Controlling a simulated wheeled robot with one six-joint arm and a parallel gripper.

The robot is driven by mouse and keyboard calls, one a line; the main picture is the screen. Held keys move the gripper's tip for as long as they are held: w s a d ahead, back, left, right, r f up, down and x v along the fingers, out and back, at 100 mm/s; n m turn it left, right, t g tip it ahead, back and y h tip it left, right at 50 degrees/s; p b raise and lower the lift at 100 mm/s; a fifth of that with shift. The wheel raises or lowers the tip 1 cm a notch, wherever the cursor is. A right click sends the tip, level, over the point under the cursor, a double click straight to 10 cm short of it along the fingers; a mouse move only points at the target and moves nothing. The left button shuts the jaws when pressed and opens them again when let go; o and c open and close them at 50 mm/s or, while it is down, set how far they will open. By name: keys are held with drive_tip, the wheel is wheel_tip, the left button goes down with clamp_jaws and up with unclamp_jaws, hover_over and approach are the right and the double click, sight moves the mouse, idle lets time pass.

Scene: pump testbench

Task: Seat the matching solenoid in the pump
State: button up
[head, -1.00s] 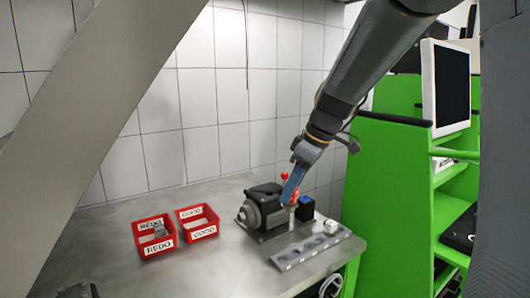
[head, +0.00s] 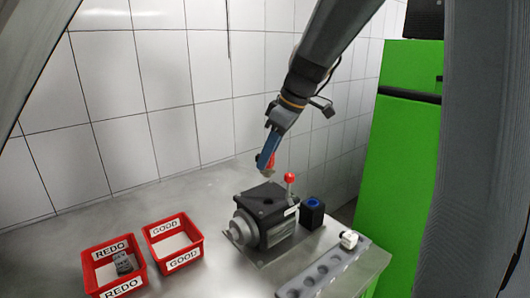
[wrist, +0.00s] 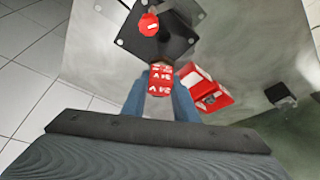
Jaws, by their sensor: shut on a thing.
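My gripper (head: 266,163) is shut on a solenoid with a red face (head: 270,163). In the wrist view the solenoid (wrist: 160,79) shows white "24 V" lettering between my blue fingers (wrist: 160,100). The dark pump (head: 268,212) sits on a metal plate on the bench, with a flat square top and a red-knobbed lever (head: 290,178). My gripper holds the solenoid above and apart from the pump's top. In the wrist view the pump (wrist: 175,45) lies just beyond the solenoid.
A grey strip with round recesses (head: 325,270) lies right of the pump, with a whitish part (head: 348,240) at its far end. A black box with a blue top (head: 312,213) stands beside the pump. Red REDO (head: 100,285) and GOOD (head: 178,258) bins stand left; REDO holds a grey part.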

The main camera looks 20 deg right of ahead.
sight(272, 172)
drive_tip(key=shift+f+b, duration=2.5)
drive_tip(key=shift+f, duration=1.25)
drive_tip(key=shift+s+d+f+b, duration=0.1)
drive_tip(key=shift+d+f+b, duration=0.05)
drive_tip(key=shift+f+b, duration=0.9)
drive_tip(key=o, duration=1)
drive_tip(key=shift+c, duration=0.2)
drive_tip(key=shift+o, duration=0.6)
drive_tip(key=o, duration=0.3)
drive_tip(key=shift+r+p, duration=2.8)
drive_tip(key=shift+r, duration=1.2)
